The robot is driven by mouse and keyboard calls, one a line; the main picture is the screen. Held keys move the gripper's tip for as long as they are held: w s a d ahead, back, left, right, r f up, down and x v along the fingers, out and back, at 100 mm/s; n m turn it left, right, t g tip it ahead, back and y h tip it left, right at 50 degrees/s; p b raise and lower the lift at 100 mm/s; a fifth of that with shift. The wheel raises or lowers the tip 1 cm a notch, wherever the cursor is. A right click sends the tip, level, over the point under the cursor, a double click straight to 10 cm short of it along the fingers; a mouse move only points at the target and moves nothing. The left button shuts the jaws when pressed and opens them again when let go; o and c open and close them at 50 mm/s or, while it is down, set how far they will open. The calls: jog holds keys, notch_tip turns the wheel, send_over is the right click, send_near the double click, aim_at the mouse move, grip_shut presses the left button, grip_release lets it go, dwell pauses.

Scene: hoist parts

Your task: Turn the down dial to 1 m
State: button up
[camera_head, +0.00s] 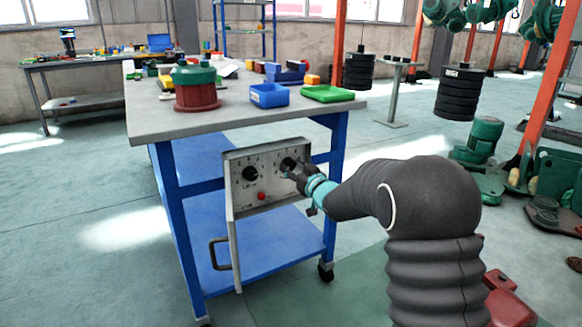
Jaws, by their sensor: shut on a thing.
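A grey control panel (269,191) hangs on the front of a blue workbench, below its top. The panel has a black dial (250,174) on its left, a second black dial (288,164) on its right and a red button (262,196) low between them. My gripper (291,171) reaches in from the right and is shut on the right dial. My gripper hides part of that dial and the markings around it. The labels are too small to read, so I cannot tell which dial is the down dial or what value it points at.
The workbench top (230,120) carries a red and green drum (196,88), a blue bin (269,95) and a green tray (328,93). A handle (218,254) sticks out at the panel's lower left. Black weights (459,94) hang at the right.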

jog(key=shift+a+m+p, duration=0.15)
jog(key=shift+m+p, duration=0.6)
jog(key=shift+m, duration=1.45)
jog(key=o, duration=1.1)
jog(key=shift+a, duration=0.15)
jog(key=shift+o, duration=0.2)
jog(key=shift+d, duration=0.2)
jog(key=shift+s+d, duration=0.1)
jog(key=shift+d, duration=0.05)
jog(key=v, duration=1.1)
jog(key=shift+s, duration=0.25)
